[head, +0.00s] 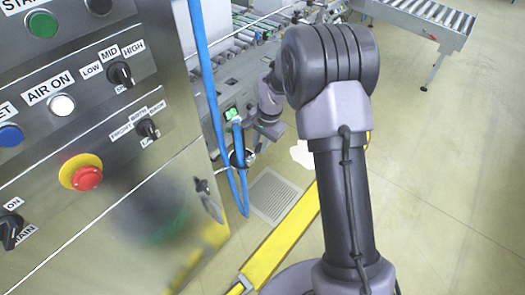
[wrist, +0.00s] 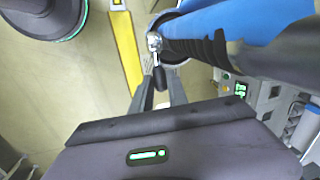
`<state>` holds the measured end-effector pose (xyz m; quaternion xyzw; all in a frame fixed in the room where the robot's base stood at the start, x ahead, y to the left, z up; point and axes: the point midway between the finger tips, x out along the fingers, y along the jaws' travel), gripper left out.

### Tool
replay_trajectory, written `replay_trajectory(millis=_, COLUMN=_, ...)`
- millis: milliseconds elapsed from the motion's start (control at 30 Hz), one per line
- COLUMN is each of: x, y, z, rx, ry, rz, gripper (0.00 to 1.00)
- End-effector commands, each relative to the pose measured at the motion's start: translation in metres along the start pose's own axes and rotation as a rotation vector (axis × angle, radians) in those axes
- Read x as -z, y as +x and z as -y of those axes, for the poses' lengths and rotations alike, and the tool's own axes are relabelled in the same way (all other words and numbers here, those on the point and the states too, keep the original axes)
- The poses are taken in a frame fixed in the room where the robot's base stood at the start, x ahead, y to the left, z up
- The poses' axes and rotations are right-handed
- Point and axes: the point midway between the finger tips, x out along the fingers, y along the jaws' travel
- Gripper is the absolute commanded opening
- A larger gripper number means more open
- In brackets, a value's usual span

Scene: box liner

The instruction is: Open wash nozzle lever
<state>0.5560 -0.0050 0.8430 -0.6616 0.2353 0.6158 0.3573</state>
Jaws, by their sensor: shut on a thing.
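The wash nozzle (wrist: 153,42) shows in the wrist view as a metal fitting at the end of a thick blue hose (wrist: 240,18). Its small dark lever (wrist: 160,78) reaches down between my fingers. My gripper (wrist: 162,84) is shut on the lever, and the finger contact is small and partly hidden in this view. In the head view my gripper (head: 256,146) is beside the hanging blue hose (head: 242,180), low and right of the control cabinet. The nozzle is too small there to tell the lever's angle.
A steel control cabinet (head: 120,215) with knobs and a red emergency button (head: 88,178) fills the left of the head view. A yellow rail (head: 285,235) runs along the floor below my arm. A roller conveyor (head: 430,20) stands at the back. Open floor lies to the right.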

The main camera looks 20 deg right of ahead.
Motion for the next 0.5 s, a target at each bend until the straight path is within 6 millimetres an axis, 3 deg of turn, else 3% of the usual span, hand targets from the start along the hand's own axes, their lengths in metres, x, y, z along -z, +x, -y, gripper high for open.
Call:
replay_trajectory(millis=333, x=-0.0033, y=-0.0006, z=-0.0001, rx=-0.002, ry=-0.006, rz=-0.033, gripper=0.00)
replay_trajectory(millis=367, x=-0.0033, y=-0.0006, z=-0.0001, rx=-0.002, ry=-0.006, rz=-0.033, gripper=0.21)
replay_trajectory(millis=467, x=-0.0034, y=-0.0006, z=-0.0002, rx=-0.002, ry=-0.006, rz=-0.032, gripper=0.41)
replay_trajectory(millis=500, x=-0.0034, y=-0.0006, z=-0.0002, rx=-0.002, ry=-0.006, rz=-0.032, gripper=0.41)
